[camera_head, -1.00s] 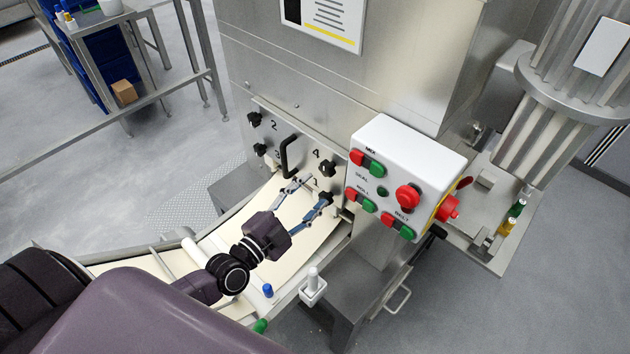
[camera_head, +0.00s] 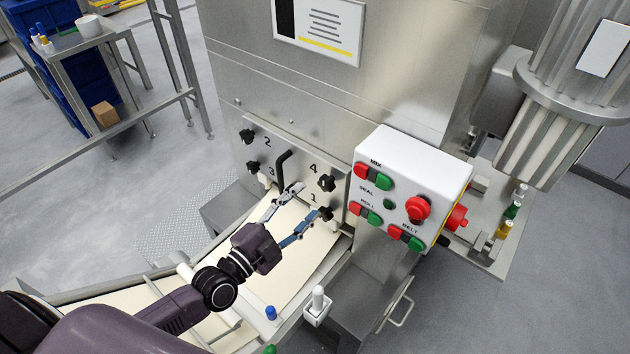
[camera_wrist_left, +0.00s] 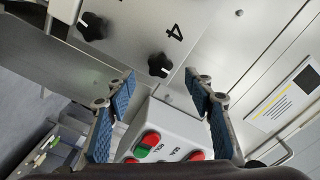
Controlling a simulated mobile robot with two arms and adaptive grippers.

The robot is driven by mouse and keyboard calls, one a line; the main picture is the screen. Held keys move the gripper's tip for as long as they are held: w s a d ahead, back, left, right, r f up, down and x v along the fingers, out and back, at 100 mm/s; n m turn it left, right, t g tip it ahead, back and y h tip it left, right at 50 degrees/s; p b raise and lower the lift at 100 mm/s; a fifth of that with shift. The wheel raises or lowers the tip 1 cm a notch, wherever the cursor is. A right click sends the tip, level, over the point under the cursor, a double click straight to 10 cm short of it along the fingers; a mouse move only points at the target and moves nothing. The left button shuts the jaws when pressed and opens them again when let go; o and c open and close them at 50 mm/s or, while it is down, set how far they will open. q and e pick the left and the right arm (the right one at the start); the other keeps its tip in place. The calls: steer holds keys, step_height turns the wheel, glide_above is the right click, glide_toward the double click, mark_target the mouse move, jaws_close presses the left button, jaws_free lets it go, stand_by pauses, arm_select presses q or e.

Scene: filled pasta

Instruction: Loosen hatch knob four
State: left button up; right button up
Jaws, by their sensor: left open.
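Knob four (camera_head: 326,183) is a black lobed knob beside the printed 4 on the steel hatch plate (camera_head: 290,150). My left gripper (camera_head: 307,201) is open and empty, its blue-padded fingers pointing at the plate. In the head view its tips are just lower left of knob four, one near the lower knob (camera_head: 326,214) by the 1. In the left wrist view, knob four (camera_wrist_left: 160,65) shows beyond the gap between the open fingertips (camera_wrist_left: 160,80), apart from the pads. Another black knob (camera_wrist_left: 93,27) is to its left there. My right gripper is out of view.
A black handle (camera_head: 282,168) stands between the knob pairs, with knobs two (camera_head: 247,136) and three (camera_head: 253,168) on the left. A white control box (camera_head: 410,190) with red and green buttons is close right of knob four. The pale belt (camera_head: 290,265) runs below the fingers.

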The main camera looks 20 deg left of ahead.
mark_target(323, 187)
arm_select(q)
steer(key=p+x, duration=0.1)
steer(key=x, duration=0.5)
steer(key=shift+w+d, duration=0.2)
steer(key=shift+w, duration=0.6)
steer(key=shift+d, duration=0.2)
steer(key=c, duration=0.3)
steer(key=shift+a, duration=0.1)
steer(key=c, duration=0.8)
steer(key=shift+c, duration=0.3)
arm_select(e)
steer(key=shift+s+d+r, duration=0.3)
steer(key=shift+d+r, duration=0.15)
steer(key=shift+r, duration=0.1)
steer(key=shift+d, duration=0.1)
